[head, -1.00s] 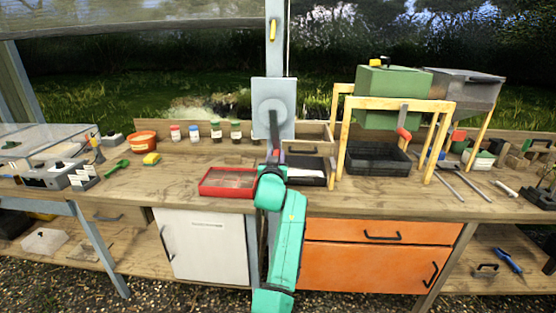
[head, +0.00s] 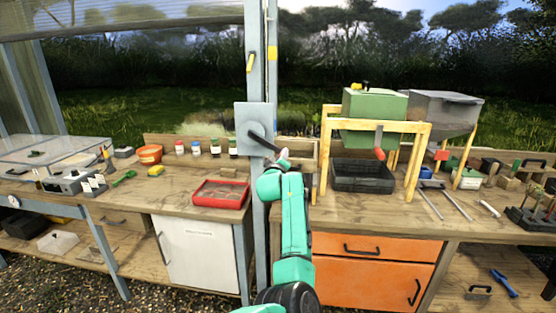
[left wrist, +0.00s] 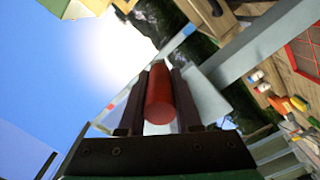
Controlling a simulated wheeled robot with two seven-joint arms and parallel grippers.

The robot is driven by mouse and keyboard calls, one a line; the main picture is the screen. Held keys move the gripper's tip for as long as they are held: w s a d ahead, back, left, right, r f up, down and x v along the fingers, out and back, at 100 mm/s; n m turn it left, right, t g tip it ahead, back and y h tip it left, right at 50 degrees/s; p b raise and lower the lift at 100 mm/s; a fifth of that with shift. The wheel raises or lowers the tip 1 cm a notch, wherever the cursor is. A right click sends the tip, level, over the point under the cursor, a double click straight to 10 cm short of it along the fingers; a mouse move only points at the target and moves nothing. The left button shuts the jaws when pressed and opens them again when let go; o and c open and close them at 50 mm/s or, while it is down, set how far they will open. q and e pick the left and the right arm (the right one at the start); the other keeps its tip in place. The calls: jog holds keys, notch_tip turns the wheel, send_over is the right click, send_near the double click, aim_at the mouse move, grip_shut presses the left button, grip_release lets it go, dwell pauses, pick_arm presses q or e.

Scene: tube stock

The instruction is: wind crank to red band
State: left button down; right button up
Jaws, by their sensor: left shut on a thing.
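The crank stands on a grey plate (head: 241,118) on a grey post (head: 254,75). Its dark crank arm (head: 264,141) points down and to the right. My left gripper (head: 283,156) is at the outer end of that arm. In the left wrist view the fingers (left wrist: 158,100) are shut on the red crank handle (left wrist: 158,95), which lies between them. Two yellow marks show on the post, one on the front face (head: 251,62) and one on the side (head: 272,53). I cannot make out a red band on the post. My right gripper is not in view.
A red tray (head: 221,194) lies on the bench left of the post. A black tray (head: 362,177) sits under a yellow wooden frame (head: 425,150) with a green box (head: 374,105) to the right. An orange cabinet (head: 368,275) stands below.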

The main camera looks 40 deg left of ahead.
pick_arm(q)
jog(key=r, duration=0.1)
jog(key=r+n+p, duration=0.1)
jog(key=d+r, duration=0.1)
jog(key=shift+w+r+n+p, duration=0.1)
jog(key=shift+w+n+p, duration=0.2)
jog(key=shift+w+n, duration=0.1)
jog(key=shift+r+p, duration=0.35)
jog(key=shift+r, duration=0.1)
jog(key=shift+w, duration=0.1)
jog(key=shift+r, duration=0.15)
jog(key=c, duration=0.6)
grip_release()
jog(key=shift+w+f, duration=0.25)
jog(key=shift+f, duration=0.1)
jog(key=shift+s, duration=0.15)
jog(key=shift+f, duration=0.15)
